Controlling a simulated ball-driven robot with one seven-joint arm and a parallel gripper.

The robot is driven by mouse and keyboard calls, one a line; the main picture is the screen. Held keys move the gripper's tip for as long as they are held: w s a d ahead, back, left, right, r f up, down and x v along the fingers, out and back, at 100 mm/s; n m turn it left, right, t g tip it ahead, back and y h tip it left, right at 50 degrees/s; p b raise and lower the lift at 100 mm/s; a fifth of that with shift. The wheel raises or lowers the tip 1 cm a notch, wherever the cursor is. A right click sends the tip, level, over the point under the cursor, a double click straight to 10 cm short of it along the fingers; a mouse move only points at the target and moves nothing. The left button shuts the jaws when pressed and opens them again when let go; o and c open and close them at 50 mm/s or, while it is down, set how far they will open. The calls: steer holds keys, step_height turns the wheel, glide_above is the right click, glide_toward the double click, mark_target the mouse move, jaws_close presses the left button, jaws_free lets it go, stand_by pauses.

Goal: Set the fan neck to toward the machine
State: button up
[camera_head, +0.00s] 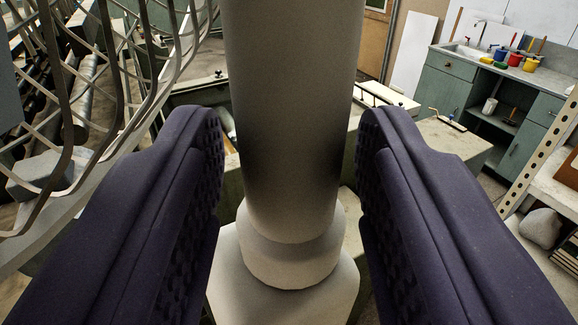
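The fan neck (290,120) is a thick, pale, upright column in the middle of the view. It stands on a rounded collar (291,255) above a wider base. My gripper (290,135) is open, with one dark purple finger on each side of the neck. A narrow gap shows between the neck and each finger's textured inner pad, so neither finger visibly touches it. The curved wire fan cage (150,75) is at the upper left. The top of the neck is out of view.
Rollers of a machine (85,85) show behind the cage at left. A green sink cabinet (455,90) with coloured pots stands at the far right back. A perforated shelf post (545,150) and shelf are at the right edge. Grey-green machine surfaces lie behind the neck.

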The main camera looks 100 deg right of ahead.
steer(key=shift+a, duration=0.1)
steer(key=a+b, duration=0.1)
steer(key=a, duration=0.6)
steer(key=shift+w+a, duration=0.3)
steer(key=shift+w, duration=0.15)
